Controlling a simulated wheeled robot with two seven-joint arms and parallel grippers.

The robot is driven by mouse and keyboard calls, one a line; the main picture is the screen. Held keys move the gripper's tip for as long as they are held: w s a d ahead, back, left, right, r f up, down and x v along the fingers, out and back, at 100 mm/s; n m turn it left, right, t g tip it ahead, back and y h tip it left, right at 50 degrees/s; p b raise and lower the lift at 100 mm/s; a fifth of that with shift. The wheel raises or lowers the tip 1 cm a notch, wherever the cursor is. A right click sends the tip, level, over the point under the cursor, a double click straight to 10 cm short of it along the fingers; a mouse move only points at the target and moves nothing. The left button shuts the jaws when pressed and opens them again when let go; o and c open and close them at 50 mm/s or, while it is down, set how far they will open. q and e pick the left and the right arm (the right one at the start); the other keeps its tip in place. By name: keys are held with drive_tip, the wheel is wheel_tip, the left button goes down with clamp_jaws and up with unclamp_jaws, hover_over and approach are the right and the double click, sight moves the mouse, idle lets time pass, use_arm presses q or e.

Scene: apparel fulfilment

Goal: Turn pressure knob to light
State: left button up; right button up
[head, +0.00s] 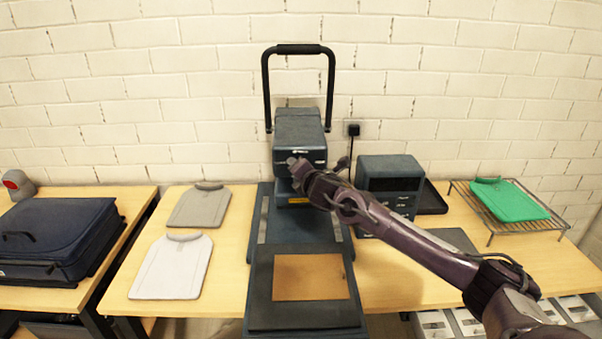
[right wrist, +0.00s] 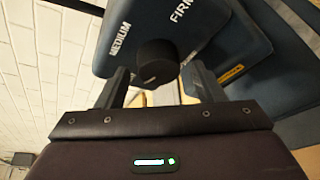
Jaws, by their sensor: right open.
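The dark heat press (head: 300,128) stands at the middle of the table against the wall, its black handle raised. The black round pressure knob (right wrist: 157,60) shows in the right wrist view on the press's dark face, between the printed words MEDIUM and FIRM; the LIGHT mark is not visible. My right gripper (head: 297,168) is at the front of the press head and hides the knob in the head view. In the right wrist view its open fingers (right wrist: 158,78) are on either side of the knob, with gaps visible. My left gripper is not in view.
A dark control box (head: 390,190) stands right of the press, close to my right arm. A green garment (head: 508,200) lies on a wire rack (head: 490,229). Grey (head: 199,207) and white (head: 172,268) garments lie left. A blue suitcase (head: 55,240) is on the left table.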

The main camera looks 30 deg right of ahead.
drive_tip(key=shift+s+r, duration=0.1)
drive_tip(key=b+v, duration=0.1)
drive_tip(key=v, duration=0.6)
drive_tip(key=shift+s+b, duration=0.3)
drive_tip(key=shift+b, duration=0.1)
drive_tip(key=shift+a, duration=0.1)
